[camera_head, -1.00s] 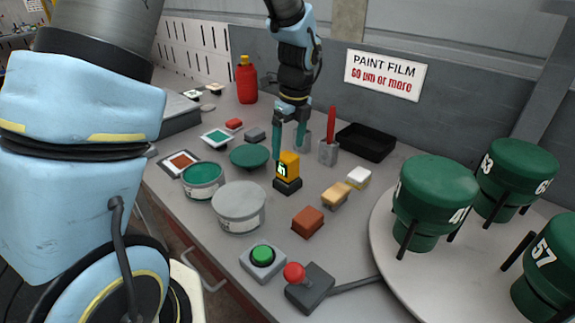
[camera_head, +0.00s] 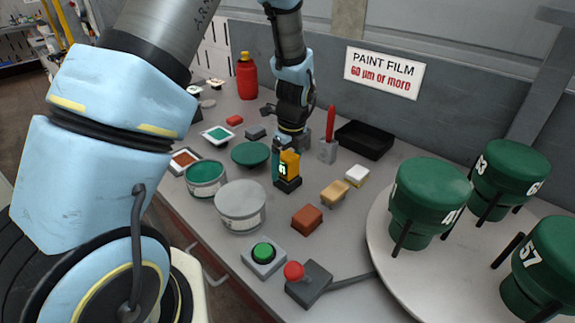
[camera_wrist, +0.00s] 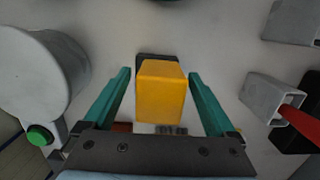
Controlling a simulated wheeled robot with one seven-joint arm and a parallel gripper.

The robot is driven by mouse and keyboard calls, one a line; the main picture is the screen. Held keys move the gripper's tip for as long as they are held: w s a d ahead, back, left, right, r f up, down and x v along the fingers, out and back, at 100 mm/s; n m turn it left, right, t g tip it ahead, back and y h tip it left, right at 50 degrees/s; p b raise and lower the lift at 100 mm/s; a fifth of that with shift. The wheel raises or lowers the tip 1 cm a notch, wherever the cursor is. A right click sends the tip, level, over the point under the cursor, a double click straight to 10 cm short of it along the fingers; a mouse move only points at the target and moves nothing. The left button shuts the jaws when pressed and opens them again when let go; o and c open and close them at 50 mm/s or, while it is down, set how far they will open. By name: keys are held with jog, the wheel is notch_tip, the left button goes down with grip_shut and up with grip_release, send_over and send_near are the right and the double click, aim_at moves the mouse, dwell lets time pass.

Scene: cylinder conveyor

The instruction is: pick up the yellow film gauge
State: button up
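The yellow film gauge (camera_head: 289,164) stands upright in a dark base (camera_head: 287,185) on the grey bench, with its small display facing the head camera. In the wrist view the gauge (camera_wrist: 161,92) sits between the two teal fingers. My gripper (camera_wrist: 160,85) is open, with a finger on each side of the gauge and a visible gap on both sides.
A grey paint can (camera_head: 240,205) and an open green paint can (camera_head: 205,178) stand left of the gauge. A grey holder with a red-handled tool (camera_head: 328,149) and a black tray (camera_head: 365,140) are behind right. Sponges (camera_head: 335,192) lie right. A turntable (camera_head: 385,235) carries green numbered cylinders.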

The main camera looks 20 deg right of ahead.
aim_at(287, 155)
grip_shut()
dwell(0.5)
jog(key=shift+r, duration=0.1)
notch_tip(287, 155, up, 10)
jog(key=b, duration=0.3)
